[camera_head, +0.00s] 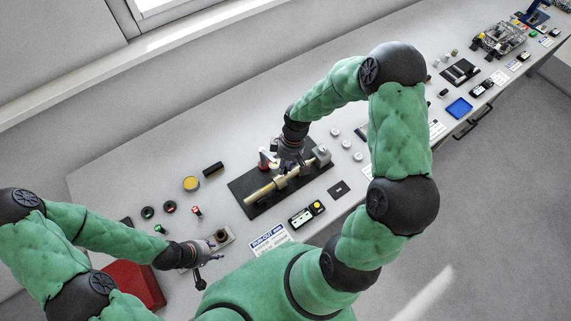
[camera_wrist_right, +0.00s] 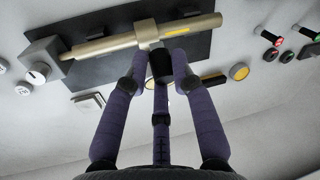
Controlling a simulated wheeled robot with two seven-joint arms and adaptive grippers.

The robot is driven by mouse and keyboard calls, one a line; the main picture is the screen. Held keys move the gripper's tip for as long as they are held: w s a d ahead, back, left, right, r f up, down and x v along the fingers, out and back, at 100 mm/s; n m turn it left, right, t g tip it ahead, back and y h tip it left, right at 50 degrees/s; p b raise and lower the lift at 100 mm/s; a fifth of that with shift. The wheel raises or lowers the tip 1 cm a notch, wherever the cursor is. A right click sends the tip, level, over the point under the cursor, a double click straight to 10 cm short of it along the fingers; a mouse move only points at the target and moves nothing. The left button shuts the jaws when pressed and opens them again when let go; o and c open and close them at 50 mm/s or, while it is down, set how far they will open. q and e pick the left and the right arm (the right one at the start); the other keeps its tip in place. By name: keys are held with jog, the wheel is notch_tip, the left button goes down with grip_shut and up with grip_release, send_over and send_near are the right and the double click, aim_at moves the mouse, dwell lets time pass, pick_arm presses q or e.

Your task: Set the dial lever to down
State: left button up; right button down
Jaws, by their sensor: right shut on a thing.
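A brass-coloured shaft (camera_head: 272,187) lies on a black plate (camera_head: 255,211) on the bench. My right gripper (camera_head: 289,163) is over the far side of this fixture. In the right wrist view its purple fingers (camera_wrist_right: 162,75) close around a small dark piece (camera_wrist_right: 161,63) beside the shaft (camera_wrist_right: 112,43). This dark piece appears to be the dial lever, but the fingers hide part of it, and I cannot tell its setting. My left gripper (camera_head: 208,262) is spread and empty, near a small holder with a brown round top (camera_head: 222,238).
A grey block (camera_head: 322,155) stands at the shaft's right end. A red and white piece (camera_head: 266,160) is left of my right gripper. A run-out card (camera_head: 270,240) lies in front.

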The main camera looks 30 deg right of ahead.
pick_arm(q)
jog(key=f+b, duration=0.1)
jog(key=f, duration=0.1)
jog(key=f+b, duration=0.2)
jog(key=s+f+b, duration=0.1)
jog(key=f+b, duration=0.1)
jog(key=shift+w+f+b, duration=0.1)
jog(key=shift+f+b, duration=0.45)
jog(key=shift+b, duration=0.15)
jog(key=shift+f, duration=0.1)
pick_arm(e)
jog(key=s+f+t, duration=0.2)
jog(key=s+f, duration=0.1)
jog(key=f, duration=0.5)
jog(key=shift+a, duration=0.15)
jog(key=shift+s+a, duration=0.1)
jog(key=shift+s, duration=0.15)
jog(key=c, duration=1.1)
grip_release()
pick_arm(q)
jog(key=shift+a, duration=0.1)
pick_arm(e)
jog(key=shift+w, duration=0.2)
jog(key=shift+r, duration=0.15)
jog(key=v, duration=1.2)
